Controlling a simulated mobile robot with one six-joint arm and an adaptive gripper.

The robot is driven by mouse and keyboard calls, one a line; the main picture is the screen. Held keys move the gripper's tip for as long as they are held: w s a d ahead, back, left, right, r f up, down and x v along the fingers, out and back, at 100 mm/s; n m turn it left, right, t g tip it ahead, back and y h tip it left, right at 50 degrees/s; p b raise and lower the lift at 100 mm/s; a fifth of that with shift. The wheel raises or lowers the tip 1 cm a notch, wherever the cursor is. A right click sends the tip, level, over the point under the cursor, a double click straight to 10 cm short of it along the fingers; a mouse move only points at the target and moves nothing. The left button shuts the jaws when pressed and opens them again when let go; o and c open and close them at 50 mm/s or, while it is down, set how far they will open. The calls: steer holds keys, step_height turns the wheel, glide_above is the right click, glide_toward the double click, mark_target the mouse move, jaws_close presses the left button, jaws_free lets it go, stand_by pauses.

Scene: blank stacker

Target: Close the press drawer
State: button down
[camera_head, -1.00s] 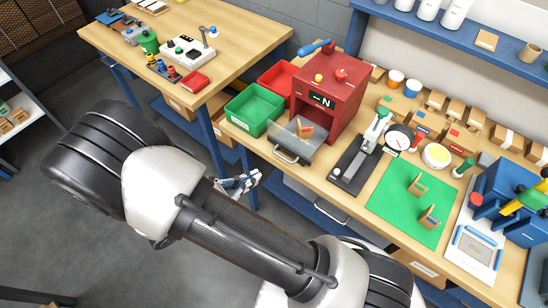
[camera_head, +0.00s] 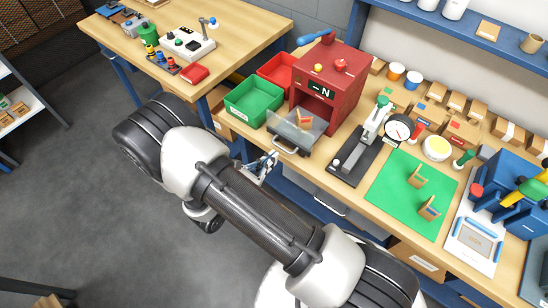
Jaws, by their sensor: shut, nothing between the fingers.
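The red press (camera_head: 346,75) stands on the wooden workbench, with a blue lever on top. Its grey, see-through drawer (camera_head: 286,128) is pulled out toward the bench's front edge. A small wooden block with a red part (camera_head: 304,119) sits in the drawer. The drawer's handle (camera_head: 285,149) is at its front. My gripper (camera_head: 263,164) is shut and empty. It shows just below and left of the handle, in front of the bench edge. Whether it touches the handle cannot be told. My arm hides part of the bench front and floor.
Green (camera_head: 253,103) and red (camera_head: 278,75) bins stand left of the press. A black-based lever tool (camera_head: 357,155) stands right of the drawer. A green mat (camera_head: 392,190) with two small wooden pieces lies farther right. Open floor lies to the left.

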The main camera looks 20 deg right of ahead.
steer(key=shift+x, duration=1.05)
steer(key=x, duration=0.4)
steer(key=r+b+x, duration=0.1)
steer(key=x, duration=0.3)
steer(key=r+b+x, duration=0.1)
steer(key=x, duration=0.3)
steer(key=shift+w+d+r, duration=0.2)
steer(key=shift+w+d, duration=0.1)
steer(key=shift+d, duration=0.05)
steer(key=shift+r, duration=0.1)
